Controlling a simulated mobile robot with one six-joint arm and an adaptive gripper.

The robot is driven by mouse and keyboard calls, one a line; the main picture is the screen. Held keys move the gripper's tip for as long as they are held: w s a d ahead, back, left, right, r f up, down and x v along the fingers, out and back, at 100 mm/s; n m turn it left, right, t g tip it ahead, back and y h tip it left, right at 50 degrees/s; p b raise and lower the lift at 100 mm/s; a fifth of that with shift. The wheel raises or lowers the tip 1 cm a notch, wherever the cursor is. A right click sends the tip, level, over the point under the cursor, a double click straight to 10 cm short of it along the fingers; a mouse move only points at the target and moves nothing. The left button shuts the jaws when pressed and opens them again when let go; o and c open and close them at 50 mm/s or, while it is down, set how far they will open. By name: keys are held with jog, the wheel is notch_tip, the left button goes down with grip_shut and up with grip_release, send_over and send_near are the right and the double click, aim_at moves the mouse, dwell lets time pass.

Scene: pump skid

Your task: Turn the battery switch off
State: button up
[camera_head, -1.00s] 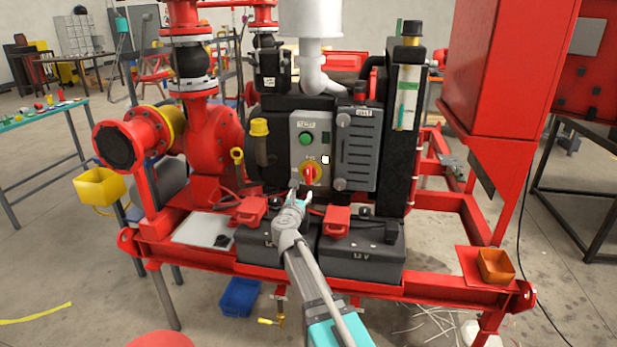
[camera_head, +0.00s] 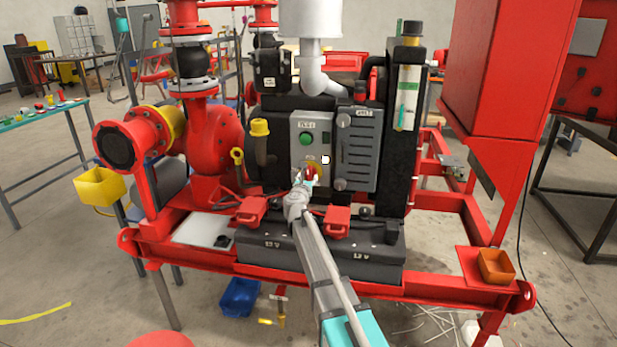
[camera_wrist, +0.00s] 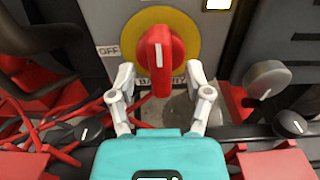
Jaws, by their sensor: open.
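The battery switch (camera_wrist: 159,50) is a red rotary handle on a yellow round plate (camera_wrist: 187,27), on the grey control panel. Its white pointer line stands upright in the wrist view. An OFF label (camera_wrist: 109,50) is at the plate's left, and a partly hidden label below it begins with BA. My gripper (camera_wrist: 160,82) is open, one finger on each side of the handle's lower end, with a visible gap on both sides. In the head view the switch (camera_head: 310,172) is partly hidden behind my gripper (camera_head: 303,180).
A green button (camera_head: 306,139) is above the switch on the same panel. A grey knob (camera_wrist: 267,79) is right of my gripper. Black batteries (camera_head: 361,252) with red terminal covers (camera_head: 337,221) lie below, close to my arm. Red cables run at the lower left in the wrist view.

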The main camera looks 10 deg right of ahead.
jog(key=shift+x, duration=0.85)
jog(key=shift+c, duration=0.2)
grip_shut()
